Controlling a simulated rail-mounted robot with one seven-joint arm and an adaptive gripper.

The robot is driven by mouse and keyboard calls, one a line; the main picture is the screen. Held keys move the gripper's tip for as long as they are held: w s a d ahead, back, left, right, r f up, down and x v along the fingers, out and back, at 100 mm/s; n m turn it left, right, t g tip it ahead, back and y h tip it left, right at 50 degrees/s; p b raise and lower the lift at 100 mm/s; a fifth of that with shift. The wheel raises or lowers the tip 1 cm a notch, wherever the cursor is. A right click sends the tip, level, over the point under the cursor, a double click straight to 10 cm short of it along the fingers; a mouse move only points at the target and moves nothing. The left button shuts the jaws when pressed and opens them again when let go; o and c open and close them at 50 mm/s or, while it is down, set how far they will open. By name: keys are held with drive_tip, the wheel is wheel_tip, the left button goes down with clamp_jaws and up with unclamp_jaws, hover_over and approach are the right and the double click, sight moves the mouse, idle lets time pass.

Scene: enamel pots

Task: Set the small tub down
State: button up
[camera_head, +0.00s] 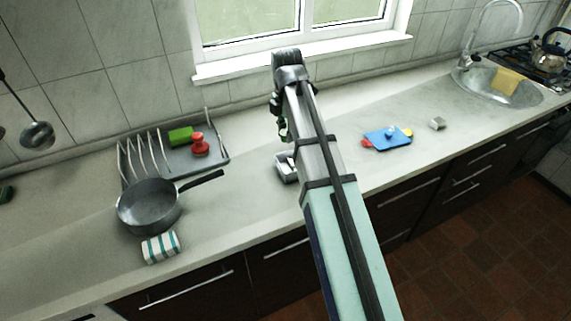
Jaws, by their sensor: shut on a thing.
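A small grey open tub (285,169) shows at the left edge of my arm, over the middle of the counter. The arm hides its right part, and something pale shows inside it. My gripper (283,134) points down just above it in the picture and is shut on the tub. The grip itself is too small and too covered to make out. I cannot tell whether the tub's base touches the counter.
A dish rack (222,160) with a green sponge (181,136) and a red item (200,147) stands left. A dark pan (149,207) and a striped cloth (160,247) lie nearer. A blue board (386,141), small grey block (438,123) and sink (492,90) are right, with bare counter between.

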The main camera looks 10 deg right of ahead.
drive_tip(key=p, duration=0.1)
hover_over(286, 172)
wheel_tip(286, 172, down, 10)
drive_tip(key=shift+f, duration=0.1)
drive_tip(key=f+p, duration=0.1)
drive_tip(key=f, duration=0.2)
drive_tip(key=shift+s+f, duration=0.1)
drive_tip(key=shift+s, duration=0.1)
clamp_jaws()
drive_tip(key=shift+w+f, duration=0.25)
drive_tip(key=shift+f, duration=0.05)
drive_tip(key=shift+f, duration=0.55)
drive_tip(key=o, duration=1)
unclamp_jaws()
drive_tip(key=shift+o, duration=0.2)
drive_tip(key=shift+r, duration=0.1)
wheel_tip(286, 172, up, 13)
drive_tip(key=shift+r+b, duration=0.15)
drive_tip(key=shift+b, duration=0.8)
